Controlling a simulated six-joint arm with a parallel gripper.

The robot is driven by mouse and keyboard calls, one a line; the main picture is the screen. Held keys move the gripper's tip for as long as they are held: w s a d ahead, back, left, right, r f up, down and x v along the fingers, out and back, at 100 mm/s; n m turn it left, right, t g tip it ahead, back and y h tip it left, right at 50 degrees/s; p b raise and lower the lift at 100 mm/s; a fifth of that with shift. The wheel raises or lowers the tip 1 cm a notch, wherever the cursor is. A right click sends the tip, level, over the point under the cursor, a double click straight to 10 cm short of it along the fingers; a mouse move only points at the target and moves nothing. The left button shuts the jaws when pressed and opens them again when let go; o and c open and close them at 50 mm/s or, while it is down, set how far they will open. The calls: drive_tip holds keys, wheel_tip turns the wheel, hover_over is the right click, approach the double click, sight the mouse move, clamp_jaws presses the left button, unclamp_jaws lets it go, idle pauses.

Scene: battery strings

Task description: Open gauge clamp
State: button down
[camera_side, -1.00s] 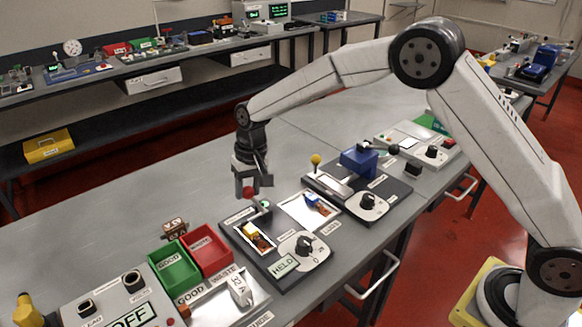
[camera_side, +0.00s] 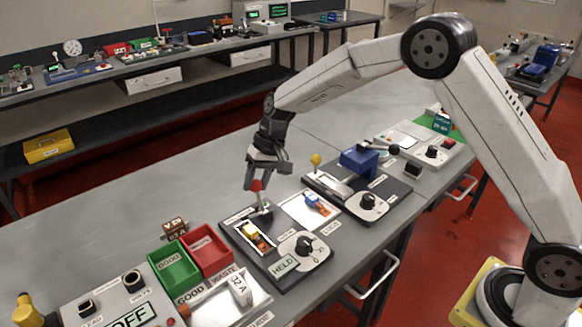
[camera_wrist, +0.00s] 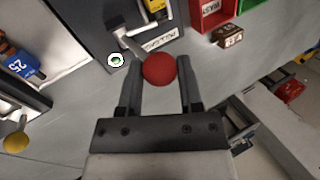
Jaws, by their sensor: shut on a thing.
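The gauge clamp is a dark plate (camera_side: 285,270) with a lever topped by a red ball knob (camera_side: 256,185). My gripper (camera_side: 252,184) is at the knob, tilted, with its fingers on either side of it. In the wrist view the red knob (camera_wrist: 159,68) sits between the two fingertips, and my gripper (camera_wrist: 158,72) is shut on it. The lever's rod runs down to the plate beside a small green light (camera_wrist: 115,60). A battery string in yellow and orange (camera_side: 257,238) lies in the plate's white-framed slot. A sign on the plate reads HELD (camera_side: 284,265).
A green bin (camera_side: 175,268) and a red bin (camera_side: 208,250) stand left of the clamp plate. A white pad (camera_side: 297,213) with a blue and orange string lies to the right. Beyond it is another dark fixture with a yellow-knobbed lever (camera_side: 315,160).

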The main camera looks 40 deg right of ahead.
drive_tip(key=d+f+y, duration=0.1)
drive_tip(key=d+y, duration=0.5)
drive_tip(key=y, duration=0.1)
drive_tip(key=shift+d+f, duration=0.15)
drive_tip(key=shift+d, duration=0.15)
idle(0.4)
drive_tip(key=shift+c, duration=1.3)
unclamp_jaws()
drive_tip(key=v, duration=0.7)
drive_tip(key=shift+d, duration=0.4)
